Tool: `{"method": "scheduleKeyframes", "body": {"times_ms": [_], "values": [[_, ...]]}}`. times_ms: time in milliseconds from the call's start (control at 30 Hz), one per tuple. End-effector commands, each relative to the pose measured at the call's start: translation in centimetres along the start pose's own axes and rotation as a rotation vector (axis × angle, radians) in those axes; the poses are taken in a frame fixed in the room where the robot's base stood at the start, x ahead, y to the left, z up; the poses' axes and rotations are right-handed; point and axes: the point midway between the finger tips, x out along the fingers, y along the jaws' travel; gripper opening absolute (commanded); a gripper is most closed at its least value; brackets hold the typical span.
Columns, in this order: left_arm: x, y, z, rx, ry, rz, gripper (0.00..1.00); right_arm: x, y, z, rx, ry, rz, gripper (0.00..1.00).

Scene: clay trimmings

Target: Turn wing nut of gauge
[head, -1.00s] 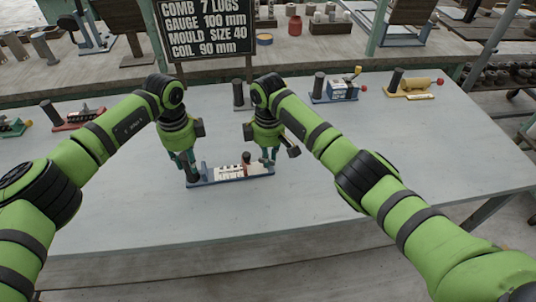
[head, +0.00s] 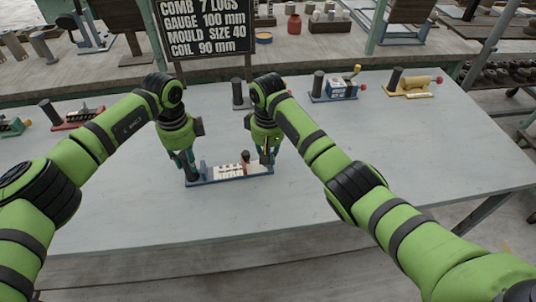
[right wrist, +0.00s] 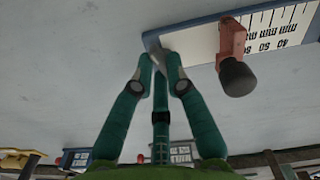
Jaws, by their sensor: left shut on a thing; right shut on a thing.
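The gauge (head: 228,171) is a blue bar with a white mm scale, lying on the grey table; its end also shows in the right wrist view (right wrist: 205,28). A red slider with a dark knob (right wrist: 237,75) stands on the scale, and it shows near the right end in the head view (head: 246,158). My left gripper (head: 187,170) is shut at the gauge's left end, around what looks like its dark post, mostly hidden. My right gripper (right wrist: 161,62) is shut at the right end on a small part, seemingly the wing nut, mostly hidden by the fingertips.
A blue device (head: 335,87) and a yellow device (head: 415,86) stand at the back right of the table. A red device (head: 72,115) stands at the left. A black sign (head: 207,27) stands behind. The table's front and right are clear.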

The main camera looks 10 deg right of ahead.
Motion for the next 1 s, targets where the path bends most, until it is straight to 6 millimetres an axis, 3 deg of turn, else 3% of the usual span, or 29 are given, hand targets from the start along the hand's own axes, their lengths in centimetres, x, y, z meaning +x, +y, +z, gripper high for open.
{"method": "scheduleKeyframes", "body": {"times_ms": [633,667,700,1000], "values": [[0.13,0.02,-0.31,0.004,0.005,0.001,0.0,-0.16,-0.3,-0.14,0.049,0.006,-0.005,0.0],[0.13,0.02,-0.31,0.004,0.005,0.001,0.0,-0.15,-0.3,-0.14,0.049,0.006,-0.005,0.23],[0.13,0.02,-0.32,0.004,0.006,0.001,0.0,-0.15,-0.3,-0.14,0.049,0.006,-0.005,0.39],[0.12,0.03,-0.22,0.002,0.005,0.001,0.0,-0.05,-0.14,-0.03,0.05,0.002,-0.002,0.4]]}}
